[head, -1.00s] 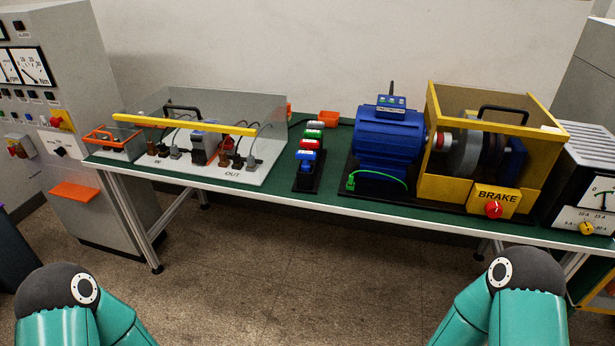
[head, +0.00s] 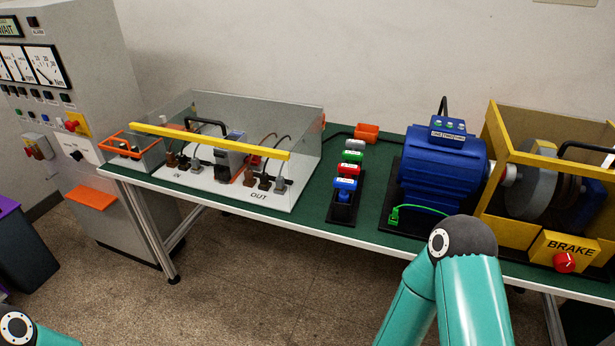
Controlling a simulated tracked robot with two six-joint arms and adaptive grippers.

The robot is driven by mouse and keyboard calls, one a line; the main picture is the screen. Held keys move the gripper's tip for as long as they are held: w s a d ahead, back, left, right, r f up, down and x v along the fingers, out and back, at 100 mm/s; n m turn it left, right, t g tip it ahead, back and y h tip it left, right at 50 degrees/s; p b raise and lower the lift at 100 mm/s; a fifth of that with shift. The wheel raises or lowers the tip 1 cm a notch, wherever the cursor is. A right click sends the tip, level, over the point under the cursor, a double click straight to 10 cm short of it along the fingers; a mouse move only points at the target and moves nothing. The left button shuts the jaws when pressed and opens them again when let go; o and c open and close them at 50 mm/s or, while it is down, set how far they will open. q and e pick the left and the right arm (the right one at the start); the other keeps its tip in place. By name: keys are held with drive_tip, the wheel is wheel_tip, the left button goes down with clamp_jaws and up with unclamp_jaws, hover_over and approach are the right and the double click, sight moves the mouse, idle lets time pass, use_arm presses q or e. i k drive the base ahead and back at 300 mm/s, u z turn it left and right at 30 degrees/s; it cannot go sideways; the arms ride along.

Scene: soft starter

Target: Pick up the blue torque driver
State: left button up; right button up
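The blue torque driver (head: 345,184) stands at the near end of a black rack (head: 341,209) on the green bench. Behind it in the same row are a red driver (head: 348,169), a green driver (head: 352,156) and a white or grey driver (head: 354,144). Only teal links of my arms show, at the bottom left and the bottom right. Neither gripper is in view, so I cannot see what they hold.
A clear box with a yellow bar (head: 205,140) stands left of the rack. A blue motor (head: 438,165) and a yellow-framed brake (head: 520,205) stand right. An orange bin (head: 367,132) sits behind. The bench's front edge (head: 300,233) is near; a grey cabinet (head: 75,110) is at left.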

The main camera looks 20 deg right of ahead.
sight(345, 184)
drive_tip(key=z, duration=0.1)
drive_tip(key=i, duration=1.05)
drive_tip(key=z, duration=0.5)
